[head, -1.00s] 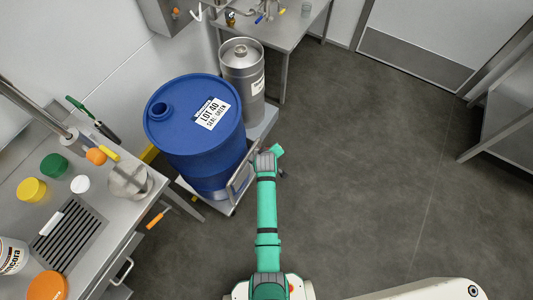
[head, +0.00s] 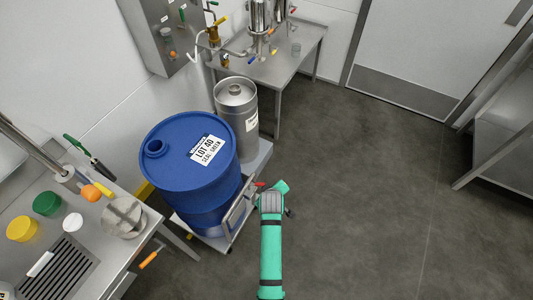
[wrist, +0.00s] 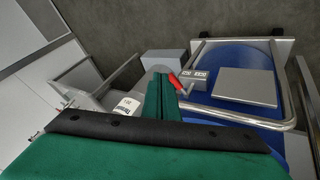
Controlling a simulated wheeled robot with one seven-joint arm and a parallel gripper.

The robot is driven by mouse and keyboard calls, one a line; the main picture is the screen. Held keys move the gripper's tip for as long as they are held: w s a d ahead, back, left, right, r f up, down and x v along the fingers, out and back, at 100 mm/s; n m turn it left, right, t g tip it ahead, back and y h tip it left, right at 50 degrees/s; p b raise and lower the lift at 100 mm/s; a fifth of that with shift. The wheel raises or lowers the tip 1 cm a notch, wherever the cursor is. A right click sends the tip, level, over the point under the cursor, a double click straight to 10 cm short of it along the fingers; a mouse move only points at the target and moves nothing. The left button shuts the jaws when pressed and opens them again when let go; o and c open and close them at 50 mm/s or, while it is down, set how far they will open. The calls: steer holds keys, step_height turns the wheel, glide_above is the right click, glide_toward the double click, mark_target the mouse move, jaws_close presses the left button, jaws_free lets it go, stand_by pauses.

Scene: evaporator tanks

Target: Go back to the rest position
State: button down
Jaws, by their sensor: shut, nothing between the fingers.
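My green arm (head: 271,245) reaches up from the bottom of the head view, ending beside the right side of the drum trolley. In the wrist view my gripper (wrist: 163,97) shows as two green fingers pressed together, with nothing held. A red handle (wrist: 174,80) appears just beyond the fingertips; it also shows left of the arm's end in the head view (head: 259,184). I cannot tell whether the fingers touch it. The arm hides where the fingers are in the head view.
A blue drum (head: 188,190) and a steel keg (head: 236,102) stand on a trolley (head: 211,237) left of my arm. A steel counter (head: 105,244) is at left, a table (head: 286,63) behind. The grey floor (head: 365,200) to the right is clear.

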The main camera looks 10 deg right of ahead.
steer(key=s+a+r+m+t, duration=0.15)
steer(key=s+a, duration=0.25)
steer(key=s, duration=0.6)
steer(key=s+a+r+m+t, duration=0.1)
steer(key=s+a+t, duration=0.2)
steer(key=s, duration=0.7)
steer(key=s+a+r+m+t+y, duration=0.1)
steer(key=s+a+r+m+t, duration=0.1)
steer(key=s+r, duration=0.6)
steer(key=s+a+r+m+t, duration=0.1)
steer(key=s+a+r+t, duration=0.1)
steer(key=s+r, duration=0.6)
step_height(320, 180, up, 5)
steer(key=shift+s+a+r+m+y, duration=0.1)
steer(key=shift+s+a+m+y, duration=0.25)
steer(key=shift+y, duration=0.05)
